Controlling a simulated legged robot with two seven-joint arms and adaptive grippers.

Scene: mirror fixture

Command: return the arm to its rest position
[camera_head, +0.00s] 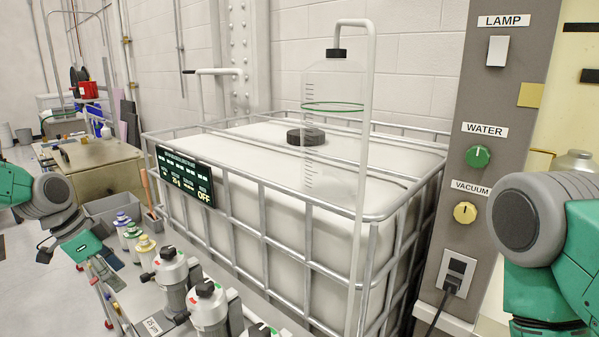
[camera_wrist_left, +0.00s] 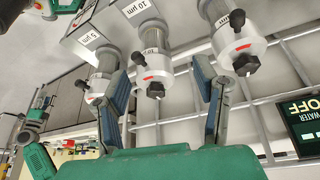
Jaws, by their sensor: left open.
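My left arm comes in from the left edge in the head view, with its green and grey wrist bent downward. My left gripper (camera_head: 104,266) is low at the left, just left of the filter housings, its fingers small and partly hidden. In the left wrist view the left gripper (camera_wrist_left: 160,72) has its two blue-padded fingers spread, with nothing held between them. A filter housing (camera_wrist_left: 153,65) shows behind the gap; I cannot tell if a finger touches any housing. My right arm (camera_head: 545,225) is bent at the right edge of the head view, its gripper out of sight.
Several filter housings (camera_head: 208,310) stand in a row at the front. Small bottles (camera_head: 132,234) stand behind them. A caged white tank (camera_head: 300,215) fills the middle, bearing a display panel (camera_head: 185,176). A control panel (camera_head: 478,150) stands close to my right arm.

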